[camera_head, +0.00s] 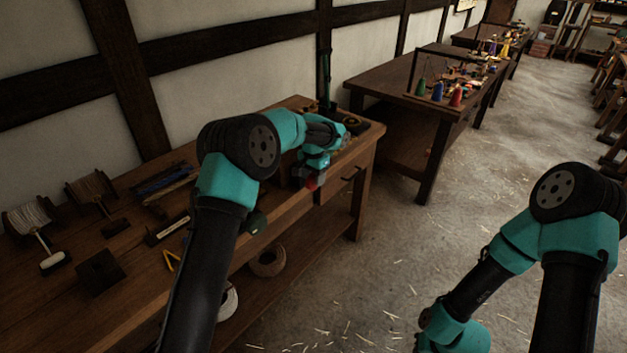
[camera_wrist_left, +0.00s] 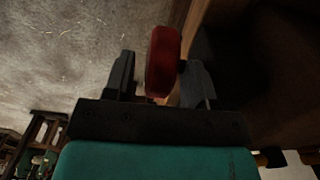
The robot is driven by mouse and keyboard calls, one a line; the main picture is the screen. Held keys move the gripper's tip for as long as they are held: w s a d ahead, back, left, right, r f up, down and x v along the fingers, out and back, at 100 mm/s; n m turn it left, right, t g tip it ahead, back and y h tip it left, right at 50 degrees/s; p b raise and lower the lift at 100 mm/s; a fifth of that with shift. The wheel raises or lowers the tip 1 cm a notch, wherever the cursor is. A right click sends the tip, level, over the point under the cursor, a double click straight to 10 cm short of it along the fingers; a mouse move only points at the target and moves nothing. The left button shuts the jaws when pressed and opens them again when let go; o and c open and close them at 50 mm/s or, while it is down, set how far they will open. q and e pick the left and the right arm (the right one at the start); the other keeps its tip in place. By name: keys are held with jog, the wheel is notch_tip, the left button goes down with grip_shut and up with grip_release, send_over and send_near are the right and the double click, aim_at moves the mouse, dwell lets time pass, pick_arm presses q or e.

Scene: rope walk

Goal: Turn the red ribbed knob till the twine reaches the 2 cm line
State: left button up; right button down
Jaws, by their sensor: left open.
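The red knob (camera_head: 314,182) shows as a small red patch at the bench's front edge, mostly hidden by my left gripper (camera_head: 313,168). In the left wrist view the knob (camera_wrist_left: 162,60) is large and dark red, seen edge-on between the two fingers of my left gripper (camera_wrist_left: 160,80). The fingers stand open on either side of it. The right finger looks nearer the knob than the left; contact cannot be told. The twine at the knob and the 2 cm line cannot be made out. My right arm is at the lower right; its gripper is out of view.
The wooden bench (camera_head: 62,306) holds twine spools (camera_head: 33,217), a dark block (camera_head: 100,273) and several tools. A coil of rope (camera_head: 267,262) lies on its lower shelf. Another table (camera_head: 385,72) with coloured cones stands farther back.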

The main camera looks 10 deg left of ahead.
pick_arm(q)
jog(key=shift+f, duration=0.75)
jog(key=shift+c, duration=0.4)
jog(key=c, duration=0.8)
jog(key=shift+c, duration=0.2)
jog(key=shift+g, duration=0.3)
jog(key=shift+w+d+g+y, duration=0.15)
jog(key=shift+g+y, duration=0.65)
jog(key=shift+g, duration=0.3)
jog(key=shift+g+y, duration=0.4)
jog(key=shift+g, duration=0.4)
jog(key=shift+g+y, duration=0.6)
jog(key=shift+g, duration=0.3)
